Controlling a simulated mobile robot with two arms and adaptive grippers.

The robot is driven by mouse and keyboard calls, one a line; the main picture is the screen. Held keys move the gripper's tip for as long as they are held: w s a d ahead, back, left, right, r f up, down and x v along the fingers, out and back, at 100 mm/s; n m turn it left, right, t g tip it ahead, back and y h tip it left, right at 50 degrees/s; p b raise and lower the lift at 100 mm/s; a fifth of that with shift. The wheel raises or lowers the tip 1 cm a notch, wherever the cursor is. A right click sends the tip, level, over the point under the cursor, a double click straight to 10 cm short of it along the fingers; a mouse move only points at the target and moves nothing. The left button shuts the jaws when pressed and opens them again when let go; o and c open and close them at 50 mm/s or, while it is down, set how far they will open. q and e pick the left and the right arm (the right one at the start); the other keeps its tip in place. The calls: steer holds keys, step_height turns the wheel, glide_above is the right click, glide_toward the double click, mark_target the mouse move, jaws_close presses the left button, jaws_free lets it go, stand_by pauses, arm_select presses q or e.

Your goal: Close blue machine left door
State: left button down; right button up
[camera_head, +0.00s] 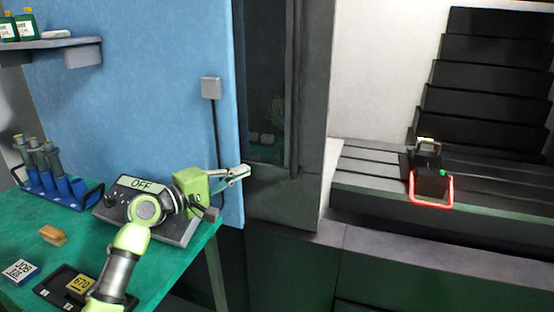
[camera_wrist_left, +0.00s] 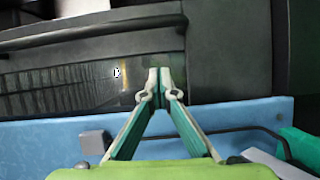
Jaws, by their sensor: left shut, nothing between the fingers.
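The machine's left door (camera_head: 312,120) is a dark grey panel with a tall dark window and a vertical bar handle (camera_head: 296,85). It stands open, with the pale machine interior showing to its right. My left gripper (camera_head: 244,171) is shut and empty in front of the door's lower left, left of the handle, by the blue panel's edge. In the left wrist view its fingertips (camera_wrist_left: 160,74) meet in front of the dark window (camera_wrist_left: 90,80). Contact with the door cannot be told. My right gripper is not in view.
A blue panel (camera_head: 140,90) stands left of the door. Inside the machine, a dark fixture with a red frame (camera_head: 432,205) sits on the ledge.

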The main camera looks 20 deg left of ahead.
arm_select(q)
steer(key=w+d+r+p, duration=0.1)
steer(key=w+d+p, duration=0.3)
steer(key=w+d, duration=0.4)
steer(key=shift+w+r, duration=0.15)
stand_by(0.5)
